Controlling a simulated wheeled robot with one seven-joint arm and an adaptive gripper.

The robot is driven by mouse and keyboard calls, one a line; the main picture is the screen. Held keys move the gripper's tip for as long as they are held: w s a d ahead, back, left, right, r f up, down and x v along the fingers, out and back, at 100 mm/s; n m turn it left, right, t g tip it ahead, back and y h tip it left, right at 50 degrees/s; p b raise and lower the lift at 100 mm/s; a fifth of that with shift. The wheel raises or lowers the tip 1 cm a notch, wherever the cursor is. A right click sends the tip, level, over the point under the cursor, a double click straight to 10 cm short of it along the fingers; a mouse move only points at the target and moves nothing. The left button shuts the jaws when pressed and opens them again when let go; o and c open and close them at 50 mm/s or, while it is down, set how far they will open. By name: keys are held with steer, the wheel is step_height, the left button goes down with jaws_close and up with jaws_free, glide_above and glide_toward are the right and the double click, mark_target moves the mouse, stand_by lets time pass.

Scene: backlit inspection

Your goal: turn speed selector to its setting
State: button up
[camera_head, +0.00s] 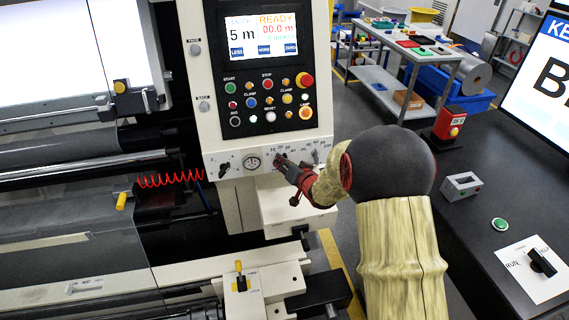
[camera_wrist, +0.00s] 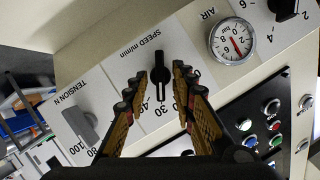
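The speed selector (camera_wrist: 161,82) is a black bar-shaped knob below the "SPEED m/min" label in the wrist view. Its lower end is toward the printed 30; part of its scale is covered by the fingers. In the head view it is mostly hidden by my gripper (camera_head: 290,172), which is at the lower strip of the control panel (camera_head: 212,122). In the wrist view my gripper (camera_wrist: 160,73) is open, with one finger on each side of the knob. Small gaps show between knob and fingers.
The tension knob (camera_wrist: 82,126) and the air gauge (camera_wrist: 232,41) flank the selector closely. Push buttons (camera_head: 267,100) and a screen (camera_head: 262,36) are above in the head view. A dark table (camera_head: 470,225) with a grey box (camera_head: 460,186) is at right.

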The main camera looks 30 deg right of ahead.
steer(key=v, duration=1.2)
stand_by(0.5)
